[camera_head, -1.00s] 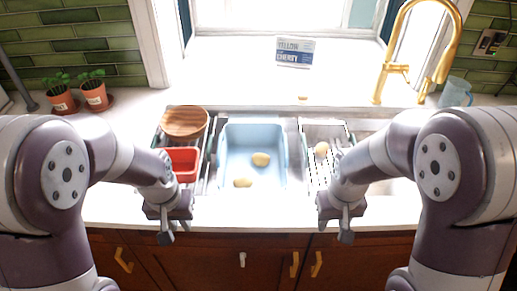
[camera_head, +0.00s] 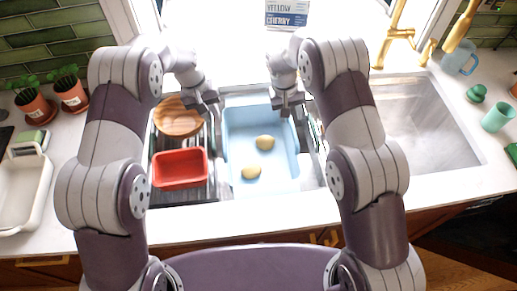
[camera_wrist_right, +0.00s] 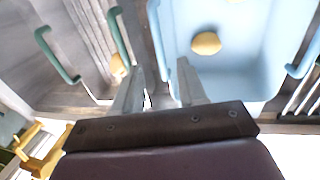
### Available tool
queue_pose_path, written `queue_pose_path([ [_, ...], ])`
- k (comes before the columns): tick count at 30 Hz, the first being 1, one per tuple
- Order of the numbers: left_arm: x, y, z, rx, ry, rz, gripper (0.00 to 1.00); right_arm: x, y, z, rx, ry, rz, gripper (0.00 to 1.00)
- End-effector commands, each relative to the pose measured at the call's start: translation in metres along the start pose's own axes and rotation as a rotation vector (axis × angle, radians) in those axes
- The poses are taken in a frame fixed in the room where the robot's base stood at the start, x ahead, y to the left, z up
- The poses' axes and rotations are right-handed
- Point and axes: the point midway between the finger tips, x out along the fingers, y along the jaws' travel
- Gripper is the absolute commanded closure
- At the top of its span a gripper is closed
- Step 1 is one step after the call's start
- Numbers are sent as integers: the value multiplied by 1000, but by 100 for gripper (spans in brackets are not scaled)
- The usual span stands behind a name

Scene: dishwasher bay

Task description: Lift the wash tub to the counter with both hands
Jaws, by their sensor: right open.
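The wash tub (camera_head: 292,165) is light blue and sits in the middle of the sink, with two yellow roundish items (camera_head: 264,142) on its floor. In the right wrist view the tub (camera_wrist_right: 240,85) lies right of centre. My right gripper (camera_head: 287,108) is at the tub's right far side; in its wrist view the jaws (camera_wrist_right: 159,68) are apart, one finger on each side of the tub's side wall, with no visible grip. My left gripper (camera_head: 210,108) is near the tub's left far corner. Its fingers are too small to read.
A red bin (camera_head: 180,182) and a wooden bowl (camera_head: 176,128) lie left of the tub. A grey basket with green handles (camera_wrist_right: 57,58) stands beside it. A white tray (camera_head: 46,185) is on the left counter. The right basin (camera_head: 425,140) looks empty. The front counter (camera_head: 260,225) is clear.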

Motion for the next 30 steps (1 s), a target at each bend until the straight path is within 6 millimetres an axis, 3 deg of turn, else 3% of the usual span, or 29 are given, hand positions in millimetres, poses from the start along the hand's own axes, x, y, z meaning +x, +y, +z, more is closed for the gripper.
queue_pose_path([
  [9, 63, 0, 1, 0, -3, -1, 78, 64, 0, 1, 0, -3, 0, 59],
  [15, 92, 0, 0, 0, 0, 0, 78, 92, 0, 1, 0, -2, 1, 59],
  [21, 103, 0, 0, 0, 1, 0, 78, 103, 0, 0, 1, 1, 0, 59],
  [29, 103, 0, 0, 0, 1, 0, 78, 104, 0, 0, 0, 1, 0, 59],
  [30, 103, 0, 0, 0, 1, 0, 91, 104, 0, 0, 0, 0, 0, 72],
])
